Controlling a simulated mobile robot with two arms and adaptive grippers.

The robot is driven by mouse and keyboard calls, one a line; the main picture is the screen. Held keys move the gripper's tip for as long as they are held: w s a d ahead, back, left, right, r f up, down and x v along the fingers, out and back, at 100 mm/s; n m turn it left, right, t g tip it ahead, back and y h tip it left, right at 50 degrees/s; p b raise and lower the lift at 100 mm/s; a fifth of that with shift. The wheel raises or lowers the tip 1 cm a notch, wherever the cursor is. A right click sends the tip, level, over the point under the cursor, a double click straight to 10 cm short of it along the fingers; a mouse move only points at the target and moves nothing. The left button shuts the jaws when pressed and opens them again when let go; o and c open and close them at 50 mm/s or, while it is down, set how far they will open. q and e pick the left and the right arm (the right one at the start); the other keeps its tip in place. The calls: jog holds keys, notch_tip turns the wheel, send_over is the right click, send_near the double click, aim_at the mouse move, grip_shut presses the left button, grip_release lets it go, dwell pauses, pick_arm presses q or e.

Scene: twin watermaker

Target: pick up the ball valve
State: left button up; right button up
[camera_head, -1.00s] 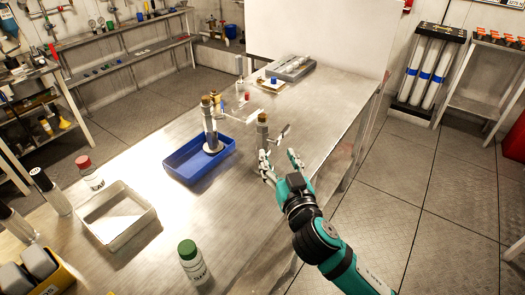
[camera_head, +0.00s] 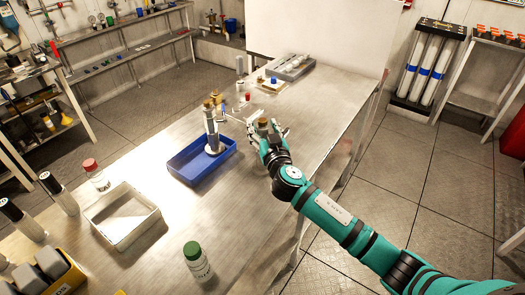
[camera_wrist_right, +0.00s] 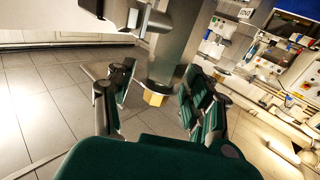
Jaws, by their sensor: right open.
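The ball valve, a grey metal cylinder with a brass-coloured end (camera_head: 263,122), stands upright on the steel table. My right gripper (camera_head: 270,134) is at it and hides most of its body in the head view. In the right wrist view the valve's grey body (camera_wrist_right: 178,50) and yellow brass end (camera_wrist_right: 153,97) show between the two spread fingers of my right gripper (camera_wrist_right: 155,92). Gaps show on both sides of the valve, so the fingers are open around it. I cannot tell whether any finger touches it. My left gripper is not in view.
A blue tray (camera_head: 187,174) with an upright metal part (camera_head: 211,128) stands left of the valve. A white bin (camera_head: 147,228), a green-capped bottle (camera_head: 197,262) and a red-capped bottle (camera_head: 96,175) stand nearer. The table right of the valve (camera_head: 325,105) is clear.

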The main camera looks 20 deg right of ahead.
jog(key=shift+w+f, duration=0.1)
jog(key=shift+w, duration=0.3)
jog(key=shift+s, duration=0.1)
jog(key=shift+c, duration=0.4)
grip_shut()
jog(key=shift+r, duration=0.2)
